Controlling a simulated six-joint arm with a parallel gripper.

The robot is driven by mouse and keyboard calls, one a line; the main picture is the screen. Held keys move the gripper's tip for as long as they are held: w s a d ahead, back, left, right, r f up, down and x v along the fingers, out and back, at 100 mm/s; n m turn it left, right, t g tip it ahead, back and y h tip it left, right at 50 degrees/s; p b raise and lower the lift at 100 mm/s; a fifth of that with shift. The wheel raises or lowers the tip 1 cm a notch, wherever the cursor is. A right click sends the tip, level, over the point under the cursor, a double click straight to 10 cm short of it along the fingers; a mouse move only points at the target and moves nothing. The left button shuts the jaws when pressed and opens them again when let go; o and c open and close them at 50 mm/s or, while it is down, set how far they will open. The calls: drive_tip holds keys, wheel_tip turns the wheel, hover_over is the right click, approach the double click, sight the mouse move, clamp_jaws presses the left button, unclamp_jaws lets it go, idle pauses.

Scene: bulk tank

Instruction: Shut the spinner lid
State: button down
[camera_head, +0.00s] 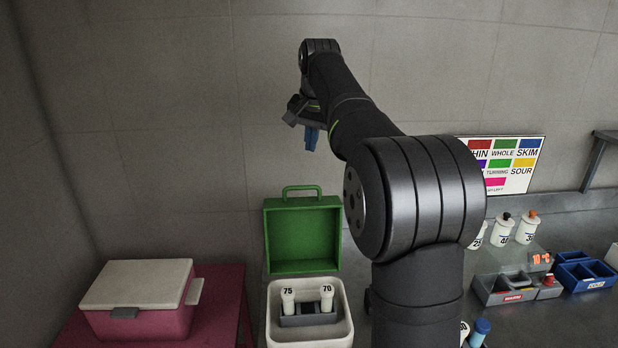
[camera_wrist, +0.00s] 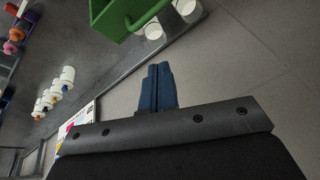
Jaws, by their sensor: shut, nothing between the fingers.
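The spinner is a white box (camera_head: 274,318) with a green lid (camera_head: 302,234) that stands open and upright at its back edge. A green handle (camera_head: 302,192) sits on the lid's top edge. Inside the box are two white bottles marked 75 (camera_head: 288,300) and 70 (camera_head: 326,297) in a grey holder. My gripper (camera_head: 310,138) is shut and empty, raised above the lid and apart from it. In the wrist view its blue fingers (camera_wrist: 157,88) are together, and the green lid (camera_wrist: 108,20) shows at the top.
A magenta cooler (camera_head: 140,322) with a white lid stands left of the spinner on a magenta stand. At right are several white bottles (camera_head: 526,228), a grey tray (camera_head: 503,290), blue bins (camera_head: 586,274) and a coloured label board (camera_head: 511,163). The space above the lid is clear.

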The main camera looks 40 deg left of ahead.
drive_tip(key=a+f+n, duration=0.1)
drive_tip(key=a+n, duration=0.1)
drive_tip(key=n, duration=0.2)
hover_over(308, 198)
drive_tip(key=shift+t, duration=0.4)
drive_tip(key=shift+w+f, duration=0.1)
drive_tip(key=shift+f, duration=4.55)
